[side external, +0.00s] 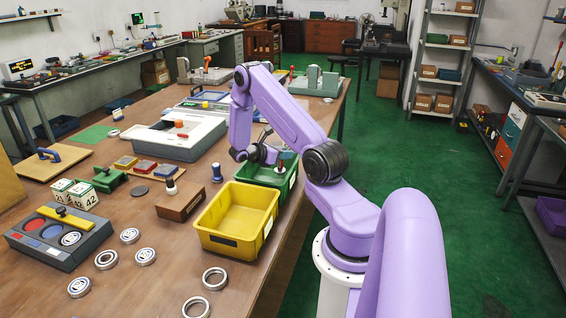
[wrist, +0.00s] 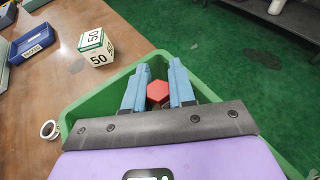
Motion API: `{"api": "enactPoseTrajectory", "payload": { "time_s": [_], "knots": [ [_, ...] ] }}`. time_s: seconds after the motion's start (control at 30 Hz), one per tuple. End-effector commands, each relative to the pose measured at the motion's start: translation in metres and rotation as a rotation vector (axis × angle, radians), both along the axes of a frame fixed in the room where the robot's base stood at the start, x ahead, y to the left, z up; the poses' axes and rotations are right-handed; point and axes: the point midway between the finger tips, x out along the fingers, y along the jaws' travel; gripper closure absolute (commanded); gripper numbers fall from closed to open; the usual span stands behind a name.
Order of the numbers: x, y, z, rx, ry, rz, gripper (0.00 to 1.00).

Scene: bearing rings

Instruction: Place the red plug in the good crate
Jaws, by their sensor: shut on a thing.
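The red plug (wrist: 157,92) shows as a red six-sided top between the blue fingers of my gripper (wrist: 157,82) in the wrist view. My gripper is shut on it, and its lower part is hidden. The green crate (wrist: 75,113) lies around and below the fingers in that view. In the side view my gripper (side external: 268,155) is over the green crate (side external: 290,181), behind the yellow crate. Whether the plug touches the crate floor cannot be told. I cannot read a label that says which crate is the good one.
The empty yellow crate (side external: 213,240) stands just in front of the green one. A white number cube (wrist: 96,48) stands beyond the green crate's rim. Several bearing rings lie at front left.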

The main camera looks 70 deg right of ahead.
Motion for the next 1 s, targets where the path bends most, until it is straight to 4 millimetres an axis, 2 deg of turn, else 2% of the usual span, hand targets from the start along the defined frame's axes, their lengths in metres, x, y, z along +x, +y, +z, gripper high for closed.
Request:
{"api": "enactPoseTrajectory", "payload": {
  "time_s": [0.17, 0.4, 0.87, 0.9, 1.0],
  "knots": [
    [0.004, -0.007, -0.01, -0.002, 0.0, 0.0, 1.0],
    [0.004, -0.006, -0.036, -0.001, 0.002, 0.001, 1.0],
    [0.004, -0.006, -0.042, -0.002, 0.0, 0.001, 1.0],
    [0.004, -0.006, -0.042, 0.0, -0.001, 0.0, 0.65],
    [0.004, -0.006, -0.041, 0.0, 0.0, 0.0, 0.65]
  ]
}}
